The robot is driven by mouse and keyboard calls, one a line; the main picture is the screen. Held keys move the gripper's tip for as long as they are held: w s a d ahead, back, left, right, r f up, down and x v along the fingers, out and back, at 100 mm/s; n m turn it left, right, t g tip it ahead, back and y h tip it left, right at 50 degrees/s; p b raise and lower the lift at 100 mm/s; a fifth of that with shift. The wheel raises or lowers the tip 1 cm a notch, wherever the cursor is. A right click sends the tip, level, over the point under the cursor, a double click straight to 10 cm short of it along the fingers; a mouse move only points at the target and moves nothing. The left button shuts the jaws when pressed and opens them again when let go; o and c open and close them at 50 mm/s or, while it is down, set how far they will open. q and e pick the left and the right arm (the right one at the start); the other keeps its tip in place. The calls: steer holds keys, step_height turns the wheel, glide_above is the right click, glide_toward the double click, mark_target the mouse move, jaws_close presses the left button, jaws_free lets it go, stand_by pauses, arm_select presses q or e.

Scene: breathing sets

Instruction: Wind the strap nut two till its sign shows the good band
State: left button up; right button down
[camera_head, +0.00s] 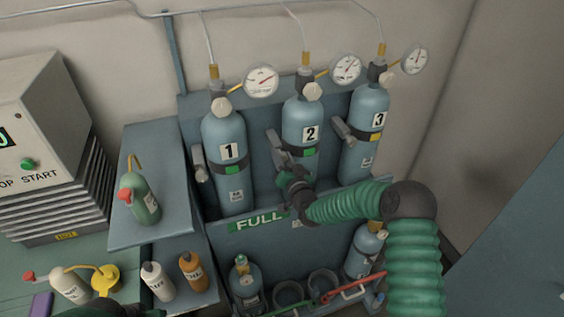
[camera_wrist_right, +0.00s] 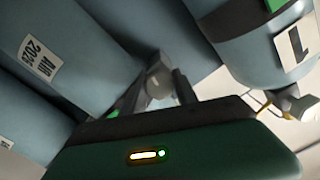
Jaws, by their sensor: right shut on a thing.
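Cylinder two (camera_head: 300,118) stands upright in the middle of the rack, with a dark strap around it. The small sign on that strap (camera_head: 310,151) shows green. My right gripper (camera_head: 281,158) is at the left side of this strap, shut on strap nut two. In the wrist view the grey nut (camera_wrist_right: 158,82) sits between the two fingers (camera_wrist_right: 165,92). In the head view the gripper mostly hides the nut. My left gripper's fingers are not in view; only a dark green part of my left arm shows at the bottom left.
Cylinder one (camera_head: 222,130) has a green strap sign, cylinder three (camera_head: 368,105) a yellow one. Gauges (camera_head: 261,81) and pipes are above. Bottles (camera_head: 158,281) stand at the lower left. More cylinders (camera_head: 245,282) stand below the FULL panel (camera_head: 258,222).

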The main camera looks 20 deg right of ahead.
steer(key=shift+d+m+b, duration=0.1)
steer(key=shift+m+b, duration=0.35)
steer(key=shift+m, duration=0.35)
steer(key=c, duration=1.2)
jaws_free()
steer(key=shift+c, duration=0.2)
steer(key=shift+d, duration=0.1)
steer(key=shift+s, duration=0.1)
steer(key=s+b, duration=0.1)
steer(key=s, duration=1.5)
steer(key=shift+s+d, duration=0.3)
steer(key=shift+f, duration=0.1)
